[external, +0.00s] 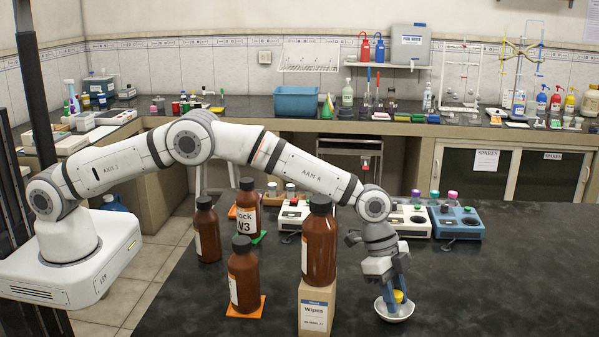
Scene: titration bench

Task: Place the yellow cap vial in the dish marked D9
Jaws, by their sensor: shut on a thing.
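My gripper (397,286) points down at the right of the dark bench and is shut on the yellow cap vial (399,297). Only the yellow cap shows clearly between the blue fingers; the vial's body is mostly hidden. A small white dish (395,317) lies directly below the gripper. The vial appears inside or just over the dish's rim; I cannot tell whether it touches the bottom. No D9 marking is readable on the dish.
A brown bottle (319,245) stands on a wipes box (316,307) just left of my gripper. More brown bottles (243,277) stand further left. White and blue devices (457,222) with capped vials stand behind. The bench right of the dish is clear.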

